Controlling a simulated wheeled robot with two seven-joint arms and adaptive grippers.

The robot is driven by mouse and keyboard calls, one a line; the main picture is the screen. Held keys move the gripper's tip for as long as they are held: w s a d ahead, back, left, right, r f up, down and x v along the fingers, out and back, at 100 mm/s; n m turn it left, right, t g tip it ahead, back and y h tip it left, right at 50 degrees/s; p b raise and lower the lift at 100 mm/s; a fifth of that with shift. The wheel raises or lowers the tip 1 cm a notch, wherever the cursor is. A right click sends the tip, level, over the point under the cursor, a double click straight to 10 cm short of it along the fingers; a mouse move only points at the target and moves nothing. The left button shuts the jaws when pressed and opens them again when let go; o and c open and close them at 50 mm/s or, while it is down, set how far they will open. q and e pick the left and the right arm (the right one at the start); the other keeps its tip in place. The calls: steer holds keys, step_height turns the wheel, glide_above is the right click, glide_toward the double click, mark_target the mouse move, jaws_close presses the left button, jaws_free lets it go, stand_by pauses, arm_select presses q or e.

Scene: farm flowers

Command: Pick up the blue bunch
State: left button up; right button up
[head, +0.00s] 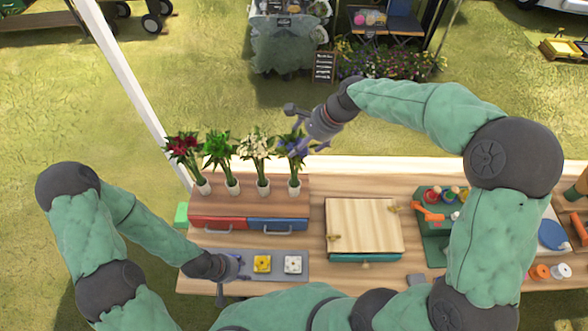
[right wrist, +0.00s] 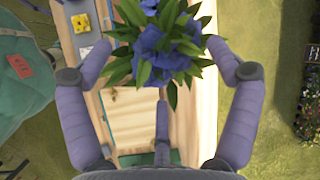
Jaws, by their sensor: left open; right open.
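The blue bunch (head: 295,152) stands in a white vase (head: 295,190), the rightmost of the row on the wooden shelf. It has blue flowers and green leaves. My right gripper (head: 297,142) is at its flower heads from the upper right. In the right wrist view the blue bunch (right wrist: 165,50) lies between the spread fingers of my right gripper (right wrist: 165,62), with gaps at both sides. My left gripper (head: 226,284) is low at the left, near the front edge of the table and left of a yellow block, open and empty.
A white bunch (head: 256,150), a green bunch (head: 220,150) and a red bunch (head: 185,150) stand in a row to the left. Red (head: 218,223) and blue (head: 278,225) drawers are below. A wooden box (head: 363,226) and tools are on the right.

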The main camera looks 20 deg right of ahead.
steer(key=shift+x, duration=2.7)
steer(key=shift+s+a, duration=0.1)
steer(key=shift+r, duration=0.1)
steer(key=shift+c, duration=0.3)
steer(key=c, duration=1.5)
steer(key=shift+c, duration=0.2)
